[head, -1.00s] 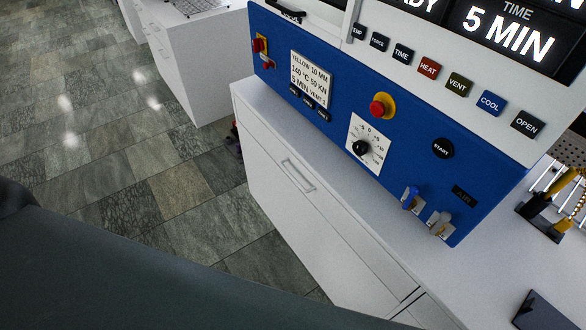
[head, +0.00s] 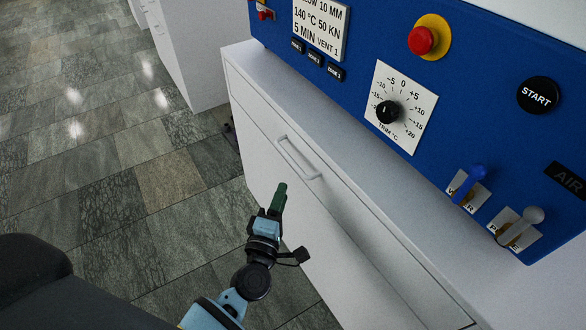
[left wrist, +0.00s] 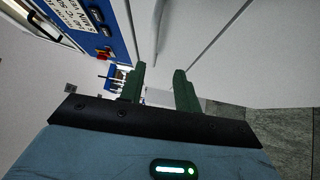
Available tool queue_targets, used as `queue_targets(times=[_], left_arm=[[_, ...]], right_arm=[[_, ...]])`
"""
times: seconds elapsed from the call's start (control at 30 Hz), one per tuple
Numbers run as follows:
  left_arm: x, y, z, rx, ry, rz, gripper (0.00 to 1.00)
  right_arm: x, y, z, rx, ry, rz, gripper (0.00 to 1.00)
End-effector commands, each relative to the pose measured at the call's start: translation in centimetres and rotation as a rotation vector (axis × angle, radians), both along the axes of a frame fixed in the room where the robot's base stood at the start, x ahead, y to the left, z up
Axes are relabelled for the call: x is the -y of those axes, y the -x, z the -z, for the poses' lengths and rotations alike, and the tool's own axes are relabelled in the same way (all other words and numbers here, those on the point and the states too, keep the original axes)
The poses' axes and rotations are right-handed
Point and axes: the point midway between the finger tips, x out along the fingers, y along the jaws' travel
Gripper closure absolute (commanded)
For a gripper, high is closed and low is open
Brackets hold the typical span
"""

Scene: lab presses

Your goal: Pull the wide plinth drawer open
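The wide drawer (head: 258,122) is a white front under the counter of the blue press, with a pale bar handle (head: 298,158). It looks shut in the head view. My left gripper (head: 279,198) is in front of the drawer face, just below the handle in the picture and apparently apart from it. In the left wrist view, the two green fingers of my left gripper (left wrist: 159,80) stand apart with nothing visible between them. A pale bar in that view may be the handle, but I cannot tell. My right gripper is not in view.
The blue control panel (head: 455,105) with knobs, a red button and two levers (head: 466,188) rises above the counter ledge (head: 330,165). Another white cabinet (head: 185,50) stands at the back left. The tiled floor (head: 110,190) to the left is clear.

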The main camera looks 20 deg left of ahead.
Motion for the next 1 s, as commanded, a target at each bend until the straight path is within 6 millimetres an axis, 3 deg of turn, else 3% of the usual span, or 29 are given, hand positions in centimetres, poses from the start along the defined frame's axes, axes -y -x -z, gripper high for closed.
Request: queue_targets(times=[0.1,0.23,0.53,1.0], left_arm=[[-0.3,-2.3,-0.2,0.04,0.108,-0.036,0.67],[-0.5,-3.3,-0.8,0.059,0.162,-0.053,0.67],[-0.6,-4.2,-1.2,0.063,0.168,-0.055,0.67],[-1.4,-10.2,-1.9,0.063,0.166,-0.055,0.67]], right_arm=[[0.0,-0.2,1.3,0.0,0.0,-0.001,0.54],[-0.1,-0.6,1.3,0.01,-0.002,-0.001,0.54],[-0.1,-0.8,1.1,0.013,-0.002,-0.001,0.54],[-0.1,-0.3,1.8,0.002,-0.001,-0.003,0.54]])
